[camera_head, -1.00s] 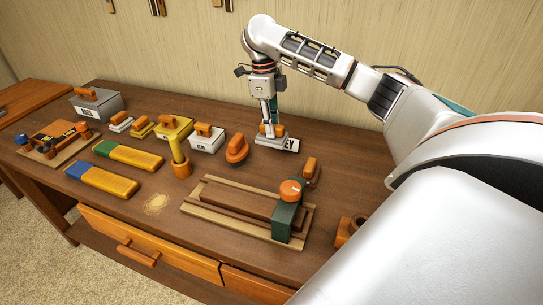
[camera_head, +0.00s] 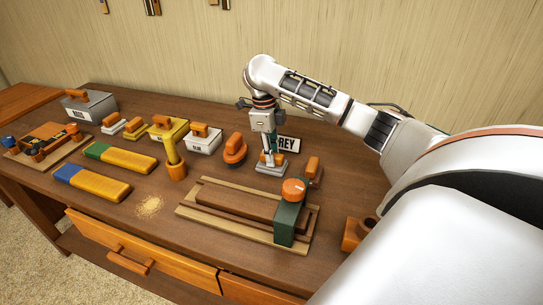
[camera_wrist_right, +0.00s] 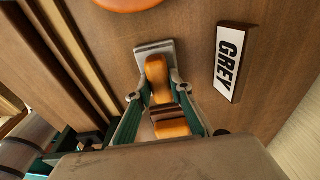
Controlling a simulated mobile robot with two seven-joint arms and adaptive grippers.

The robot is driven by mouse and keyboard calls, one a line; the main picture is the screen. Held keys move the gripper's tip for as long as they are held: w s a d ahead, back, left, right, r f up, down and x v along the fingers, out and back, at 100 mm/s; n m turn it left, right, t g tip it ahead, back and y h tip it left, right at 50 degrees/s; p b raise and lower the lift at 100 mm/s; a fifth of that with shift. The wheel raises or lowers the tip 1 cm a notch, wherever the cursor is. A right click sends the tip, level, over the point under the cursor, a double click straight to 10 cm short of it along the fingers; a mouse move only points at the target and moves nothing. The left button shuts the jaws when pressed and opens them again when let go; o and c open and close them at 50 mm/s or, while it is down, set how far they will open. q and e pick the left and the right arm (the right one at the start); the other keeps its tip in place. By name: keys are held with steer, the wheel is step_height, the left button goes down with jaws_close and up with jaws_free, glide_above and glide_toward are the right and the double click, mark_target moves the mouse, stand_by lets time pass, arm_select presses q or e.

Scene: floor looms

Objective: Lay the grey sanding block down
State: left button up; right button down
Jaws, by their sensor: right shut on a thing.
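The grey sanding block (camera_head: 271,168) has a flat grey base and an orange handle. It is upright at or just above the bench top, in front of the white GREY sign (camera_head: 286,144); I cannot tell whether it touches the wood. My right gripper (camera_head: 269,154) points down and is shut on its handle. In the right wrist view, the block's grey base (camera_wrist_right: 152,46) shows beyond the fingers, and the gripper (camera_wrist_right: 168,108) spans the orange handle. The GREY sign (camera_wrist_right: 230,62) lies to its right, apart from it. My left gripper is out of view.
An orange-handled round tool (camera_head: 235,150) stands close left of the block. A wooden jig with a green clamp (camera_head: 287,222) lies in front. White (camera_head: 203,143) and yellow boxes and several sanding blocks fill the left.

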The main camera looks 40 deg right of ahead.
steer(key=shift+f, duration=0.1)
steer(key=c, duration=1.8)
jaws_free()
steer(key=r+p, duration=0.1)
steer(key=r, duration=0.3)
steer(key=w+r+p, duration=0.1)
steer(key=r+p, duration=0.1)
steer(key=r, duration=0.2)
steer(key=r+p, duration=0.2)
steer(key=r, duration=0.2)
steer(key=shift+w+a+r, duration=0.1)
steer(key=shift+w+a, duration=0.05)
steer(key=shift+a, duration=0.2)
